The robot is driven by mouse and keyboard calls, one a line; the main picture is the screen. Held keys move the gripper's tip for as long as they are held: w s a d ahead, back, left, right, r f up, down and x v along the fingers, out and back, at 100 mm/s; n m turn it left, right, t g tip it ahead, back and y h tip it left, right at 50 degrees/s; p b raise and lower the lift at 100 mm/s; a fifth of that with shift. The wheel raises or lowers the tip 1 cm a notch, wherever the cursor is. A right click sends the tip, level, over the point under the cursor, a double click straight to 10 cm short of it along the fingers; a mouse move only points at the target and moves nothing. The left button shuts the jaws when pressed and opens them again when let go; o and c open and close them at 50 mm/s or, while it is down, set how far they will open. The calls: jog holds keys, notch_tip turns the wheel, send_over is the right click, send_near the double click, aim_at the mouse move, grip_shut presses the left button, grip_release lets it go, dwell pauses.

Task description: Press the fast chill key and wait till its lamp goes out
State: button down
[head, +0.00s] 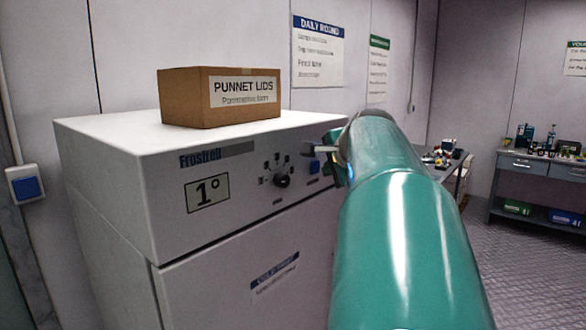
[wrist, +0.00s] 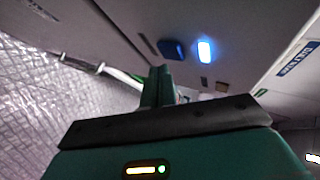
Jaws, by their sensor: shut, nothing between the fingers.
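The white cold cabinet (head: 100,175) has a control panel with a display reading 1° (head: 207,193) and a dark round knob (head: 282,181). A small blue key (head: 314,167) sits right of the knob; its label is too small to read. In the wrist view the blue key (wrist: 172,49) is beside a lamp (wrist: 204,51) glowing bright blue-white. My gripper (wrist: 160,72) is shut and empty, its fingertips just below the key in that picture; I cannot tell whether they touch it. In the head view my teal arm hides the lamp and most of the gripper.
A cardboard box marked PUNNET LIDS (head: 217,98) stands on top of the cabinet. A blue wall switch (head: 27,186) is at the left. A grey bench (head: 535,168) with small items stands at the far right. The floor (head: 525,245) on the right is clear.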

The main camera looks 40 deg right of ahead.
jog(key=shift+s, duration=0.1)
jog(key=s, duration=0.4)
jog(key=shift+s+d, duration=0.2)
jog(key=shift+s, duration=0.2)
dwell(0.9)
